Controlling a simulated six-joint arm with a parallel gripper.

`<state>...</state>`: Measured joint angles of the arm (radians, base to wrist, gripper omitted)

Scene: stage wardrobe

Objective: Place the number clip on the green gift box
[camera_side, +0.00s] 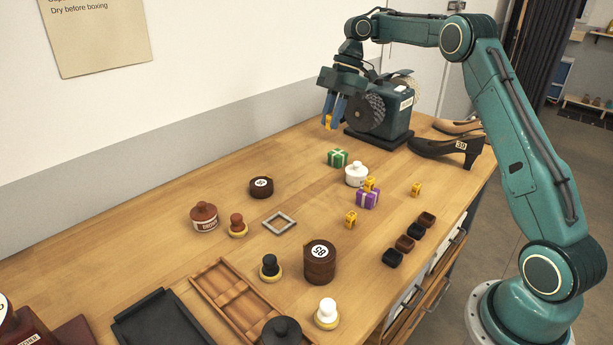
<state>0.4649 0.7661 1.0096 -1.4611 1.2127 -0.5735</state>
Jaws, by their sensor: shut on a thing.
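My gripper (334,108) is shut on a yellow number clip (328,121) and holds it in the air at its fingertips. The clip's number is too small to read. The green gift box (337,158) with a pale ribbon sits on the wooden table, below the held clip in the picture. Its top looks bare. A purple gift box (367,200) stands nearer the front with another yellow clip (369,184) on it. Two more yellow clips stand on the table, one in front of the purple box (351,219) and one to its right (416,189).
A white lidded pot (356,174) stands just right of the green box. A dark green machine with brush wheels (385,112) is behind it, close to my gripper.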

